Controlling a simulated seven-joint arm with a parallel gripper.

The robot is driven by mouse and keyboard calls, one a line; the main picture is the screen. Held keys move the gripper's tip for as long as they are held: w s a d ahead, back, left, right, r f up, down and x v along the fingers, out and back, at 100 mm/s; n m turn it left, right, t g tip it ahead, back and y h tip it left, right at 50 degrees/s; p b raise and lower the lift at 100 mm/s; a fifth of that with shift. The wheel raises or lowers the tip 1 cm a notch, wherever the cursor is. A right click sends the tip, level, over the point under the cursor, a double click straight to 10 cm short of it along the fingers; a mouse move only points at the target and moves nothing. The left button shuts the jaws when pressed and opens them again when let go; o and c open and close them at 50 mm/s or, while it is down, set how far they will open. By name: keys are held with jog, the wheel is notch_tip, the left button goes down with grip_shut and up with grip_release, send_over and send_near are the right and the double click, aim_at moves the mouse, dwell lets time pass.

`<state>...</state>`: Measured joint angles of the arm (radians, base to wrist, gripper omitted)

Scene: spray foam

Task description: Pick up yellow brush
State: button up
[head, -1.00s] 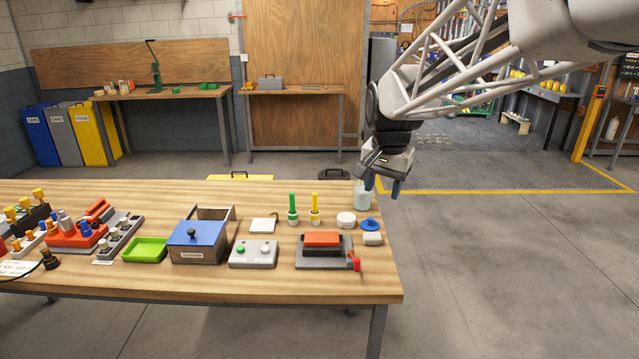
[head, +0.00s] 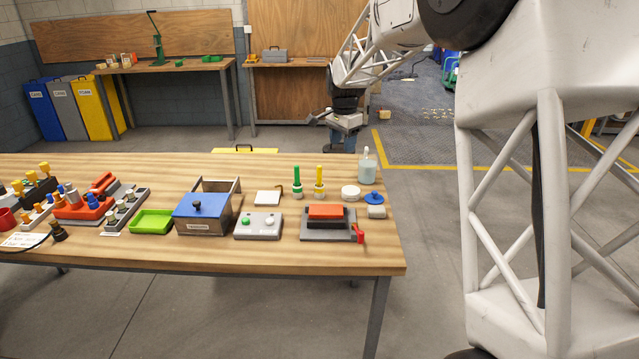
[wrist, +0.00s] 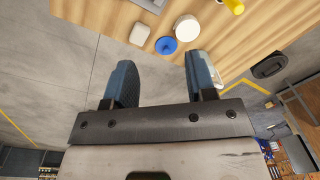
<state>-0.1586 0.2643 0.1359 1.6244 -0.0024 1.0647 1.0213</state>
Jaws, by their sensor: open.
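The yellow brush (head: 319,180) stands upright in a small pale holder toward the back right of the wooden table. A green brush (head: 297,181) stands just left of it. My gripper (head: 341,150) is beyond the table's back edge, behind the brushes and apart from them. In the wrist view my gripper (wrist: 160,85) is open, its two blue-grey fingers spread with nothing between them. A yellow piece, probably the yellow brush's top (wrist: 235,5), is cut off at the wrist view's upper edge.
A clear bottle (head: 367,167), a white round lid (head: 350,193), a blue lid (head: 374,198) and a white block (head: 376,212) stand right of the brushes. A red-topped press (head: 327,222) is in front. A white pad (head: 268,198) lies to the left.

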aim_at(319, 166)
jog(key=w+a+f+m, duration=0.1)
jog(key=w+a+f, duration=0.1)
jog(key=w+f, duration=0.1)
jog(key=w+a+f+m, duration=0.1)
jog(key=w+a+f, duration=0.1)
jog(key=w, duration=0.3)
jog(key=w+a+f, duration=0.3)
jog(key=w+f, duration=0.2)
jog(key=shift+f+m+g, duration=0.1)
jog(key=shift+m+g, duration=0.2)
jog(key=shift+m, duration=0.1)
jog(key=shift+f, duration=1.3)
jog(key=shift+f, duration=2.6)
grip_shut()
